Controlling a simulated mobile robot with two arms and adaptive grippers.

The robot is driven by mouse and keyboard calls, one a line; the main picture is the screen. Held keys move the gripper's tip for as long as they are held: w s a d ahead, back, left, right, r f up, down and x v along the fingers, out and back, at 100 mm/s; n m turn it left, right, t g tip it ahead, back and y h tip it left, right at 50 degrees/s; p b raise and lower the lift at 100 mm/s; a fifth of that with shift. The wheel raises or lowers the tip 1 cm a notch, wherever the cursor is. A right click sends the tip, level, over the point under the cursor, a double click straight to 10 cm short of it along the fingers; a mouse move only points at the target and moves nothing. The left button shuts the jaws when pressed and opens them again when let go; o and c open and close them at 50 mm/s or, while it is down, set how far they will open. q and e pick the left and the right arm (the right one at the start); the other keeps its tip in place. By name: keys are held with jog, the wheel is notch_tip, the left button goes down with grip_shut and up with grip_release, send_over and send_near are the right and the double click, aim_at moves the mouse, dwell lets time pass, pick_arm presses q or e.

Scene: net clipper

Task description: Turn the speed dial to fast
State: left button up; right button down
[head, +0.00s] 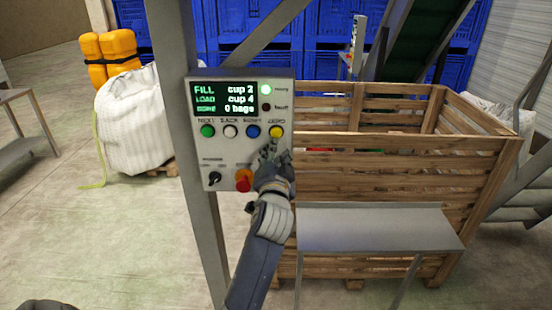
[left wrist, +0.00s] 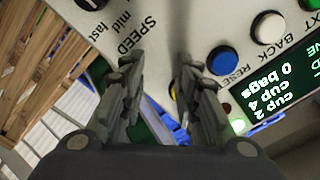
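A grey control panel (head: 225,155) is fixed to a steel post. My left gripper (head: 270,150) is in front of its lower right part, just below the yellow button (head: 276,132). In the left wrist view the gripper (left wrist: 157,70) is open, with nothing between its fingers but the panel behind. The SPEED label with "mid" and "fast" shows upper left there, beside a black dial (left wrist: 92,3) cut off by the top edge. Its pointer setting cannot be read. In the head view my gripper and hand hide that spot. My right gripper is not in view.
The panel also has a screen (head: 238,93), several buttons, a black knob (head: 214,178) and a red mushroom button (head: 243,181). A wooden crate (head: 385,180) and a metal shelf (head: 375,228) stand right of the post. A white sack (head: 135,125) stands left.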

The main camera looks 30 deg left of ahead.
pick_arm(q)
jog(key=s+d+f+n+b, duration=0.5)
jog(key=s+f+n, duration=0.4)
jog(key=f, duration=0.1)
jog(key=p+x, duration=0.3)
jog(key=x, duration=0.7)
jog(key=shift+w+r, duration=0.2)
jog(key=shift+r, duration=0.05)
jog(key=shift+c, duration=0.3)
grip_shut()
